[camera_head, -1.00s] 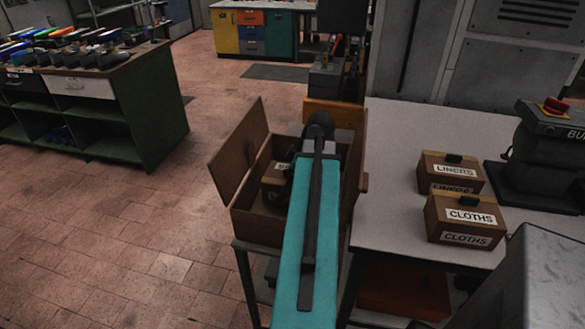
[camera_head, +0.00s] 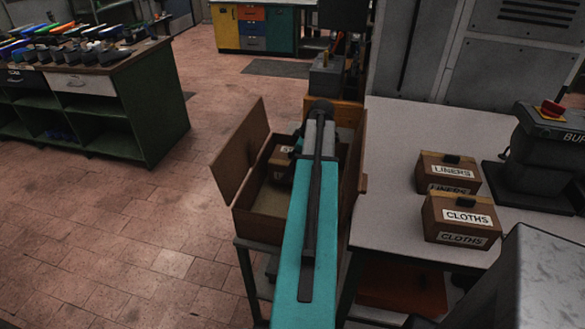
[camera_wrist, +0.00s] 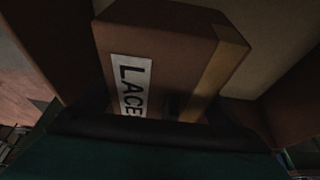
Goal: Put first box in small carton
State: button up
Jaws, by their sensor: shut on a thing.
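A brown box with a white label reading "LACE", the rest hidden, fills the middle of the wrist view (camera_wrist: 165,45). In the head view a small part of it (camera_head: 282,165) shows left of my arm, within the walls of the open carton (camera_head: 257,226). My gripper (camera_wrist: 172,108) is shut on the box at its near side. In the head view my arm hides most of the gripper and box. I cannot tell whether the box touches the carton floor. The carton's flaps stand open, and bare floor shows in its front part.
A LINERS box (camera_head: 449,173) and a CLOTHS box (camera_head: 461,218) stand on the grey table (camera_head: 395,190) to the right. A dark machine with a red button (camera_head: 548,145) is beyond them. Table space between carton and boxes is clear.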

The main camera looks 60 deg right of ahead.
jog(key=shift+w+d, duration=0.4)
jog(key=shift+d, duration=0.4)
jog(key=shift+f, duration=0.1)
jog(key=shift+f+p, duration=0.85)
jog(key=shift+f, duration=0.85)
jog(key=shift+f, duration=0.2)
jog(key=o, duration=1.2)
jog(key=shift+r, duration=0.15)
jog(key=shift+r, duration=0.1)
jog(key=shift+b+v, duration=1.6)
jog(key=shift+v, duration=4.35)
